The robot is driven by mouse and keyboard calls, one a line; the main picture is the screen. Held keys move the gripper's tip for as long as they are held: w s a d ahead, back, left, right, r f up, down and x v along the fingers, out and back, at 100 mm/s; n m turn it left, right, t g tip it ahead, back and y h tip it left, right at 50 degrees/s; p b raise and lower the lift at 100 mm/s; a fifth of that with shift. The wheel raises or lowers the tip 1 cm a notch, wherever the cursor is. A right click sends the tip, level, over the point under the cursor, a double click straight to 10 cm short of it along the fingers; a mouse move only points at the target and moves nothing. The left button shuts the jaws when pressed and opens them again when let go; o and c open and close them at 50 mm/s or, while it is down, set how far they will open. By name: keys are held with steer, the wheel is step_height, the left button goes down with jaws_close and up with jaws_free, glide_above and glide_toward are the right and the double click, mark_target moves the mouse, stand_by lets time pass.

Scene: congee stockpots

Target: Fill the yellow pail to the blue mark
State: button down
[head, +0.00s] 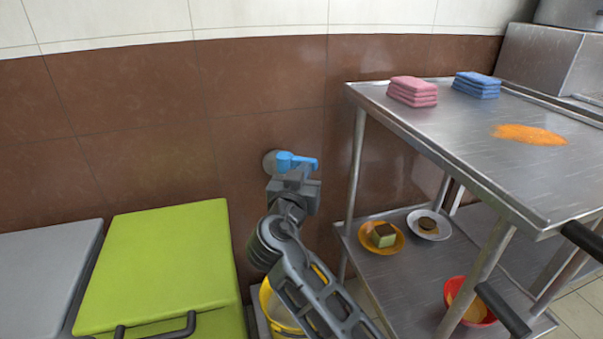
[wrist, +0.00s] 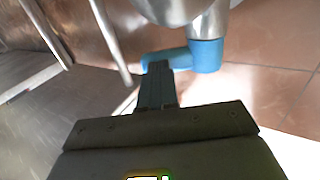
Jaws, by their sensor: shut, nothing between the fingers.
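A tap with a blue lever handle (head: 297,161) sticks out of the brown tiled wall. My gripper (head: 294,178) is shut and empty, right at the handle. In the wrist view the shut fingers (wrist: 158,85) reach up to the blue handle (wrist: 203,56), beside the metal tap body (wrist: 172,8); I cannot tell whether they touch it. The yellow pail (head: 267,302) stands low below the tap, largely hidden behind my arm. Its blue mark and its water level are not visible. I cannot make out any water stream.
A green lidded bin (head: 160,260) and a grey bin (head: 45,275) stand at left. At right is a steel table (head: 470,165) with pink cloths (head: 412,92), blue cloths (head: 477,85) and an orange spill (head: 530,134). Its lower shelf holds plates and a red bowl (head: 470,300).

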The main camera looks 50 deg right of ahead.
mark_target(314, 166)
steer(key=shift+w+d+n+t+y, duration=0.1)
steer(key=shift+d+n+t+y, duration=1.45)
steer(key=shift+t, duration=0.55)
steer(key=shift+d+b, duration=0.3)
steer(key=shift+d, duration=0.1)
